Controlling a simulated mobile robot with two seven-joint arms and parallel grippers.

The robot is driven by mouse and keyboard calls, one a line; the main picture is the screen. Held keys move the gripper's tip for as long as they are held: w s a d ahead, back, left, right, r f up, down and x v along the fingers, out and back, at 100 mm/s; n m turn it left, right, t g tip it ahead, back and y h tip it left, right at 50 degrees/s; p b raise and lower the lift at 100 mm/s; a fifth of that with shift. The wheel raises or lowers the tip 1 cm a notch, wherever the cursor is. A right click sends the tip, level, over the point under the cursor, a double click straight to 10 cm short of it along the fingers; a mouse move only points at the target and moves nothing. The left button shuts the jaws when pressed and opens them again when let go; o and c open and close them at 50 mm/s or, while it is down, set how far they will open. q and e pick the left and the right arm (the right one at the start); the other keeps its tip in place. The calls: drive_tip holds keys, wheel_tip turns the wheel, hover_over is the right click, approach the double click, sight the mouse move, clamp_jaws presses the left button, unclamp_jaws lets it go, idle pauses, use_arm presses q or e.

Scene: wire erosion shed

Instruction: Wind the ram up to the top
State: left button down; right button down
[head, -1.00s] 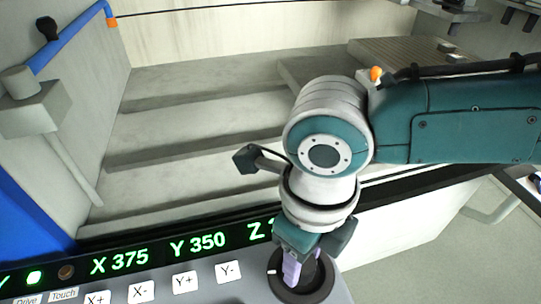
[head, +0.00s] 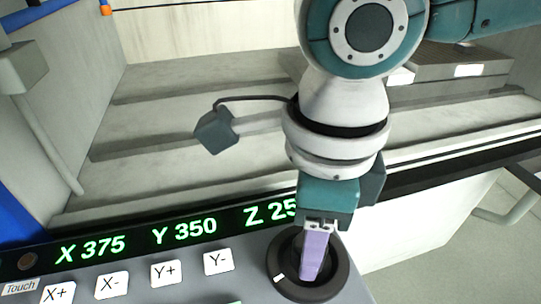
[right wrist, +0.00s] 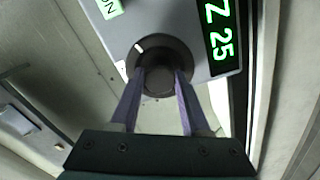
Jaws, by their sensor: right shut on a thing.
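My right gripper (head: 313,272) points down at the control panel, its lilac fingers shut on a dark round knob (head: 341,275) at the panel's right end. The knob's ring has a white mark at its lower left. In the right wrist view the two fingers stand on either side of the knob's dark cap (right wrist: 158,82). The black display (head: 139,242) shows green X 375, Y 350 and Z 25, with anything after 25 hidden by my wrist in the head view. I cannot make out the ram. My left gripper is out of view.
White keys, including the Y- key (head: 218,263), lie left of the knob. Behind the display is a grey stepped tank (head: 150,125). A slotted plate (head: 455,70) lies at its back right. Pale floor is open at the far right.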

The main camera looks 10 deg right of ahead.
idle(0.3)
drive_tip(key=shift+c, duration=1.9)
unclamp_jaws()
wheel_tip(320, 180, up, 10)
drive_tip(key=p, duration=0.1)
drive_tip(key=shift+p, duration=0.35)
